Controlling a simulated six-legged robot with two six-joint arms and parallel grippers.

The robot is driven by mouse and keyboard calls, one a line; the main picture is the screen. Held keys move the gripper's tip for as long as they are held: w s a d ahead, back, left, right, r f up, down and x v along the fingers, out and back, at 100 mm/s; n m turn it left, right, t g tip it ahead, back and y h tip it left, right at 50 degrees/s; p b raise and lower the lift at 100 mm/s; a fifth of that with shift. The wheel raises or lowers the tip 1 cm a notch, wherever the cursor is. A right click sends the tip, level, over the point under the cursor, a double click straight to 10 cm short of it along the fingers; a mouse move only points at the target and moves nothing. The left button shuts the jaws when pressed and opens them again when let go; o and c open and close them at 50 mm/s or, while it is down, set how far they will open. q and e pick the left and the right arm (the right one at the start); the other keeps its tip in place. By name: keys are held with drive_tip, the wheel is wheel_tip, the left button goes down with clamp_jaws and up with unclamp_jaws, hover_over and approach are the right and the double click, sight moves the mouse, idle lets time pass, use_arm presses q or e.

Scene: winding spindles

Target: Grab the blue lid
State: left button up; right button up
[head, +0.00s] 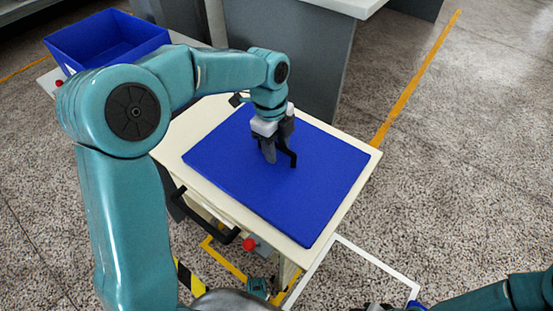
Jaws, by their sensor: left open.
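The blue lid (325,185) is a flat rectangular panel lying on a cream-topped cart (222,203) in the middle of the head view. My left gripper (281,161) points down over the middle of the lid, with its fingers apart and nothing between them. The fingertips are close to the lid's surface; I cannot tell whether they touch it. My left arm hides part of the lid's far left side.
An open blue bin (107,40) stands at the upper left behind my left arm. A grey cabinet (300,65) with a pale top stands just behind the cart. The cart has a dark handle and a red knob (249,244) in front. Speckled floor is free at right.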

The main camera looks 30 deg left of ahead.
use_arm(q)
drive_tip(key=shift+r, duration=0.1)
drive_tip(key=shift+f, duration=0.25)
idle(0.4)
clamp_jaws()
